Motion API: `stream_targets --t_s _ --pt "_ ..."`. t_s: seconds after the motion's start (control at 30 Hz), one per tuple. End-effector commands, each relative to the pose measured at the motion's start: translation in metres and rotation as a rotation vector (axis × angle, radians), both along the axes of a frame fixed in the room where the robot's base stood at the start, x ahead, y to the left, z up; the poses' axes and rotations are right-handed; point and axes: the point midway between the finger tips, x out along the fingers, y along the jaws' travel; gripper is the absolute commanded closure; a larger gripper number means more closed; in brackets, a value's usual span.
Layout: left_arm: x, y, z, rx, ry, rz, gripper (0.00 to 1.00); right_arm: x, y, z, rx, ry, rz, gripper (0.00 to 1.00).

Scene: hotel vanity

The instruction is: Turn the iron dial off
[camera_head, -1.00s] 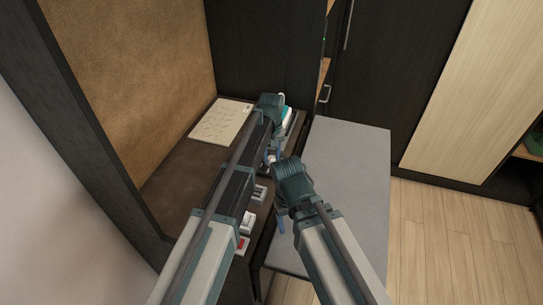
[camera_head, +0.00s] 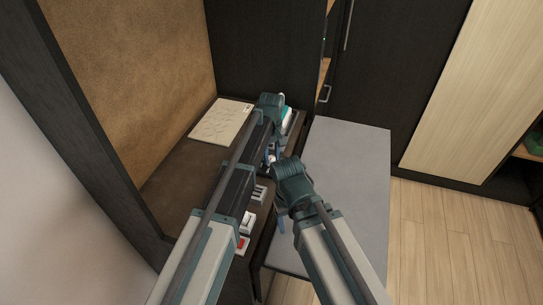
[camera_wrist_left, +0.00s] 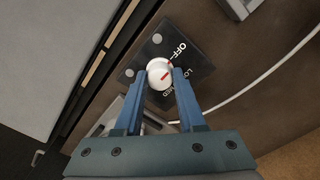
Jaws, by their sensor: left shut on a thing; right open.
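The iron dial (camera_wrist_left: 157,77) is a round white knob with a red mark, on a dark plate (camera_wrist_left: 193,72) printed OFF, LO and MED. A red line also shows on the plate beside OFF. My left gripper (camera_wrist_left: 160,74) has its two blue fingers on either side of the knob, shut on it. In the head view my left gripper (camera_head: 270,153) is over the row of fittings, and the knob is mostly hidden there. My right gripper (camera_head: 281,218) is open and empty, lower, near the front edge of the brown counter.
The brown counter (camera_head: 178,185) holds a pale sheet (camera_head: 222,121) at the back and white switches (camera_head: 247,222), one red (camera_head: 242,245), near the front. A grey surface (camera_head: 345,190) lies to the right. A white cable (camera_wrist_left: 262,78) curves past the plate.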

Motion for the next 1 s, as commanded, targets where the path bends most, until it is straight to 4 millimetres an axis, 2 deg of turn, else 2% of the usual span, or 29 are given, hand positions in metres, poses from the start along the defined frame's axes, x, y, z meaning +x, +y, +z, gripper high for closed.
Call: stream_targets --t_s 0.1,0.13,0.27,0.67,0.87,1.0 --pt "-0.001 0.000 0.000 0.000 0.001 0.001 1.00 0.000 0.000 0.000 0.000 0.000 0.000 0.32" --pt "-0.001 0.000 0.000 0.000 0.001 0.001 0.56 0.000 0.000 0.000 0.000 0.000 0.000 0.32" --pt "0.000 0.000 0.000 0.000 0.001 0.000 0.33 0.000 0.000 0.000 0.000 0.000 0.000 0.32" --pt "0.000 0.000 0.002 0.000 0.000 0.000 0.31 0.000 0.000 0.002 0.000 0.000 0.000 0.32" --pt "0.000 0.000 0.016 0.000 0.000 0.000 0.31 0.000 0.000 0.016 0.000 0.000 0.000 0.32" --pt "0.000 0.000 0.032 0.000 0.000 0.000 0.31 0.000 0.000 0.033 0.000 0.000 0.000 0.32"
